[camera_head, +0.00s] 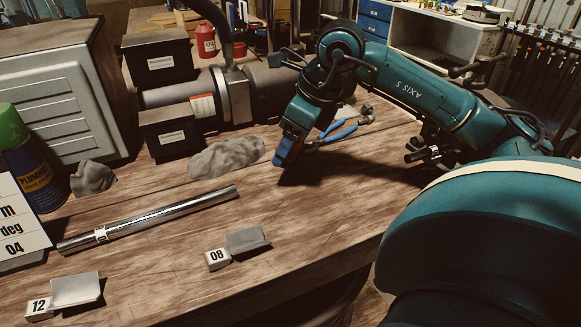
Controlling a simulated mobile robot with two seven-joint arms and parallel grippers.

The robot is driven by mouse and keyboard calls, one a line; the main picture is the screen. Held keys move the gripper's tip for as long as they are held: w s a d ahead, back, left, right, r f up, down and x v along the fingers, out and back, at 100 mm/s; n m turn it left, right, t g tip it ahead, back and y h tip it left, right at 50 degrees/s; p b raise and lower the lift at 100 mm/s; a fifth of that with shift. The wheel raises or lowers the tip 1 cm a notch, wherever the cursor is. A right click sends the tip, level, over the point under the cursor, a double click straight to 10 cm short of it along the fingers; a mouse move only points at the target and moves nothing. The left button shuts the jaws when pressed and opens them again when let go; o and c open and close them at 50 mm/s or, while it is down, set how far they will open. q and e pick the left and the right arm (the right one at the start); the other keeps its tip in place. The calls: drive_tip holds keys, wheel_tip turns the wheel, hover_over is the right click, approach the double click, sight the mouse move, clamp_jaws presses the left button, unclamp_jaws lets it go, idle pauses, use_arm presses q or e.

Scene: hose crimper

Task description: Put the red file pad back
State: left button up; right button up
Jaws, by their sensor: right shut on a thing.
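My right arm reaches in from the right, and its teal gripper (284,160) points down over the middle of the bench. The gripper is shut on a small red piece (289,150), apparently the red file pad, mostly hidden by the fingers. The tips are close to the wood, with a dark shadow below; I cannot tell if the pad touches the bench. Two grey blocks lie near the front edge, one (247,240) beside a tag marked 08 (217,259), the other (77,289) beside a tag marked 12 (39,307). My left gripper is out of view.
Blue-handled pliers (337,132) lie just right of the gripper. A grey rag (226,157) lies left of it. A metal tube (150,218) lies front left. Black boxes (172,133), a machine (268,90) and a spray can (33,170) stand around.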

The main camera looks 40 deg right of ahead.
hover_over(291, 178)
wheel_tip(291, 178, down, 4)
drive_tip(key=shift+f+b, duration=0.1)
drive_tip(key=shift+b, duration=0.2)
drive_tip(key=shift+w+f, duration=0.1)
drive_tip(key=shift+f, duration=0.35)
drive_tip(key=shift+f+b, duration=0.25)
drive_tip(key=shift+b, duration=0.05)
drive_tip(key=o, duration=0.9)
drive_tip(key=shift+r, duration=0.1)
